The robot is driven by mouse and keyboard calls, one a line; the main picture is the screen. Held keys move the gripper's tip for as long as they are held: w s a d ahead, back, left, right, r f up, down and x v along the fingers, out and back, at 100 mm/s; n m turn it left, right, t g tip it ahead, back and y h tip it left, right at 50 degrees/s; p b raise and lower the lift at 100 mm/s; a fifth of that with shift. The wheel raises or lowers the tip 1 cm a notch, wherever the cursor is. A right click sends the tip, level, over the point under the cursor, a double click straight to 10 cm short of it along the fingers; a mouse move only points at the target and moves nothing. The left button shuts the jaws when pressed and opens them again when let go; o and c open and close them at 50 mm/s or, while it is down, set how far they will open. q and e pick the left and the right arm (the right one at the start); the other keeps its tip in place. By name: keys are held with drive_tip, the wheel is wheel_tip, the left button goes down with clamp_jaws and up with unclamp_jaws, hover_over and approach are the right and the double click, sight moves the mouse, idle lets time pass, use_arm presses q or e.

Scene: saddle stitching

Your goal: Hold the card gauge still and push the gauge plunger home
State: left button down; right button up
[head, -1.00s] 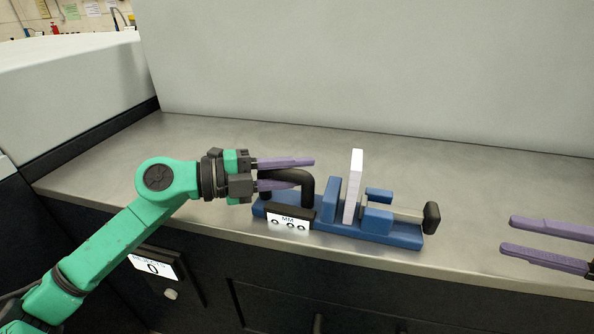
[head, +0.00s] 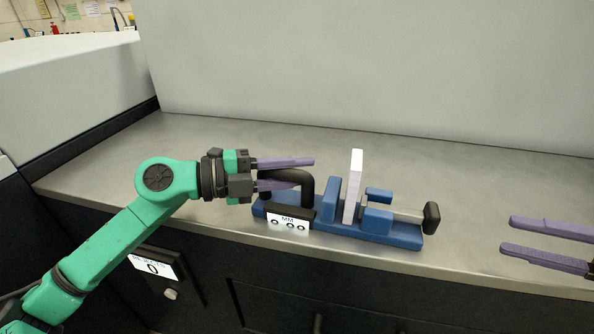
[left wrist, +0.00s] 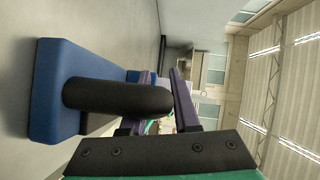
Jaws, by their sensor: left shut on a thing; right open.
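The blue card gauge (head: 336,228) sits on the metal worktop, with a small display (head: 288,223) on its front. A white card stack (head: 354,190) stands upright between its blue jaws. The gauge plunger (head: 431,219) is a rod with a black knob, sticking out at the right end. My left gripper (head: 287,173) is shut on the gauge's black handle (head: 307,188) at the left end; the handle also shows in the left wrist view (left wrist: 118,97). My right gripper (head: 548,243) is open and empty, well right of the knob and apart from it.
The metal worktop (head: 220,140) is clear behind the gauge and between the knob and my right gripper. A pale wall panel (head: 380,70) rises behind it. The worktop's front edge runs close in front of the gauge, above dark drawers (head: 270,300).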

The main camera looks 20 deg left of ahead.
idle(0.4)
clamp_jaws()
drive_tip(key=n, duration=0.3)
drive_tip(key=shift+s+a+f, duration=0.15)
drive_tip(key=shift+s+f, duration=0.05)
drive_tip(key=shift+s, duration=0.05)
drive_tip(key=n+t, duration=0.1)
drive_tip(key=n, duration=0.2)
drive_tip(key=shift+s+f, duration=0.1)
drive_tip(key=shift+s, duration=0.05)
drive_tip(key=n, duration=0.2)
drive_tip(key=shift+s+f+n+t+y, duration=0.1)
drive_tip(key=shift+s+n+t+y, duration=0.1)
drive_tip(key=shift+n+t+y, duration=0.15)
drive_tip(key=s+d+n+t, duration=0.1)
drive_tip(key=n+t, duration=0.1)
drive_tip(key=n, duration=0.5)
drive_tip(key=s+d+n+t+h, duration=0.1)
drive_tip(key=n+t, duration=0.1)
drive_tip(key=n, duration=0.5)
drive_tip(key=s+d+f+n+t+h, duration=0.1)
drive_tip(key=s+n+t, duration=0.1)
drive_tip(key=n, duration=0.5)
drive_tip(key=shift+d+n+t, duration=0.35)
